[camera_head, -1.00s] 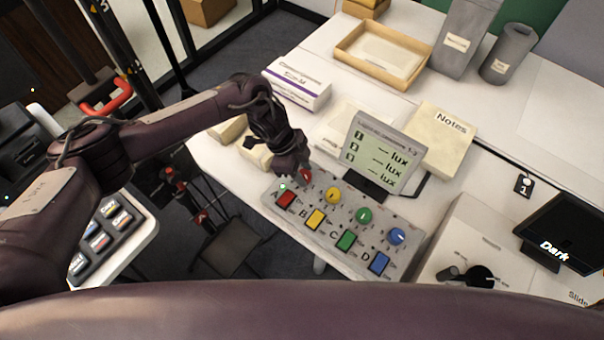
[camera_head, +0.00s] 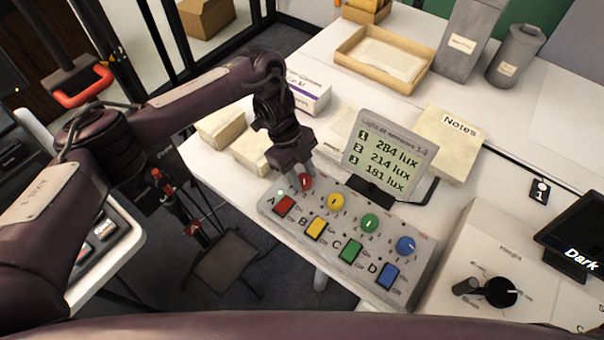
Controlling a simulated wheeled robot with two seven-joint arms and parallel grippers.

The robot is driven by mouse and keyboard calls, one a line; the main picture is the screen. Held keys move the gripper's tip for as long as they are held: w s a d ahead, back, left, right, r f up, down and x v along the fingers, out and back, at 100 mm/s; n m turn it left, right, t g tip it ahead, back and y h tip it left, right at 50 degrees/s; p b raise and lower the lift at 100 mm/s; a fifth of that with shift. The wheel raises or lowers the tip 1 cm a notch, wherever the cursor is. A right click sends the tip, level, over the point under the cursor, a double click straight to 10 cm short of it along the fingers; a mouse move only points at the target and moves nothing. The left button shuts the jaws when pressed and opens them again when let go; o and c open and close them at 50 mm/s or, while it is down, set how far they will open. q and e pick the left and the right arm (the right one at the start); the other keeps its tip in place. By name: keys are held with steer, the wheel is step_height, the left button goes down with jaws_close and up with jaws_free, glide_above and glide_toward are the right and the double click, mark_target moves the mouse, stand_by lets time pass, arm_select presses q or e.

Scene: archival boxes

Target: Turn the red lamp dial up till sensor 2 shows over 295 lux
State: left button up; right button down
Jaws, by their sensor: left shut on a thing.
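The lamp panel (camera_head: 330,262) is a grey box with dials in red, yellow, green and blue above matching square buttons marked A to D. My left gripper (camera_head: 304,172) points down and is shut on the red dial (camera_head: 306,182) at the panel's far left, partly hiding it. The light-sensor display (camera_head: 388,155) stands behind the panel and reads 284 lux for sensor 1, 214 lux for sensor 2 and 181 lux for sensor 3. My right gripper is not in view.
Pale boxes (camera_head: 222,126) and a white box (camera_head: 306,92) lie near my left arm. Notes (camera_head: 449,143) lie behind the display. A wooden tray (camera_head: 384,58) and grey containers (camera_head: 515,55) stand farther back. A black-knobbed unit (camera_head: 500,292) and a "Dark" screen (camera_head: 580,240) are at right.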

arm_select(q)
steer(key=o, duration=1)
steer(key=v, duration=0.7)
steer(key=shift+w+a+r, duration=0.15)
steer(key=shift+r, duration=0.2)
